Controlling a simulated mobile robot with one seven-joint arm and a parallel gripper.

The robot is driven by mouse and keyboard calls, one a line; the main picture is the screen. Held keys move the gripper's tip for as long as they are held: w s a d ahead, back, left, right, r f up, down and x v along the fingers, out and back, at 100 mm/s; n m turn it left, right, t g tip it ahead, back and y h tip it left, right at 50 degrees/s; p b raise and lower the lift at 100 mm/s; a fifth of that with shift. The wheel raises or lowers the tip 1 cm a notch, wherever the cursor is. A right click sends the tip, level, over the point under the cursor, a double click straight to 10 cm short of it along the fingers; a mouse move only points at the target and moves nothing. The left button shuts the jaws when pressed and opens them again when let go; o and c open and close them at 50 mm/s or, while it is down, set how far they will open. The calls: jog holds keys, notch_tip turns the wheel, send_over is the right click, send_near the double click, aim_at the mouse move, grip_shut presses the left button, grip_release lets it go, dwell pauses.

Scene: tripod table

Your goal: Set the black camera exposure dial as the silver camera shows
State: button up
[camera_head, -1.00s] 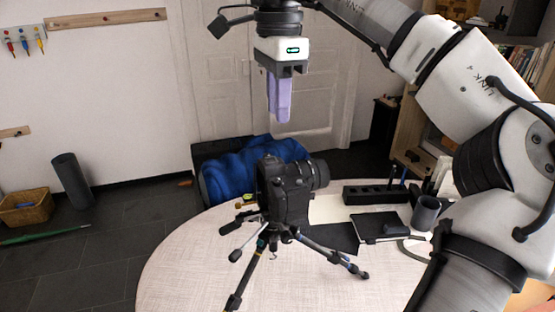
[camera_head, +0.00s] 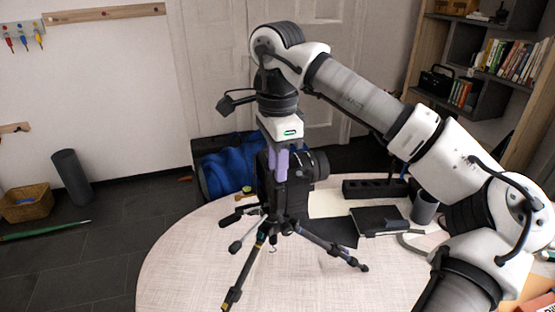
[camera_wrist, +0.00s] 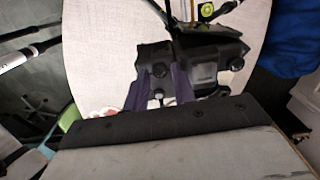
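The black camera (camera_head: 300,195) stands on a small tripod (camera_head: 262,245) on the round table, its lens toward the right. My gripper (camera_head: 279,178) points down at the camera, its purple fingers overlapping the near side of the body in the head view. In the wrist view the two fingers (camera_wrist: 160,82) are apart, beside the camera (camera_wrist: 205,68). A small round knob (camera_wrist: 158,94) shows between them; I cannot tell whether it is the exposure dial or whether a finger touches it. Dial marks are too small to read. I see no silver camera.
The pale round table (camera_head: 190,265) has free room at front and left. A black organiser (camera_head: 375,189), a dark cup (camera_head: 424,207) and a dark notebook (camera_head: 378,220) lie to the right. A blue cloth heap (camera_head: 228,170) is behind the table.

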grip_shut()
jog(key=shift+m, duration=0.3)
jog(key=m+b, duration=0.1)
jog(key=m, duration=0.2)
jog(key=shift+m+b, duration=0.35)
jog(key=shift+m, duration=1.75)
grip_release()
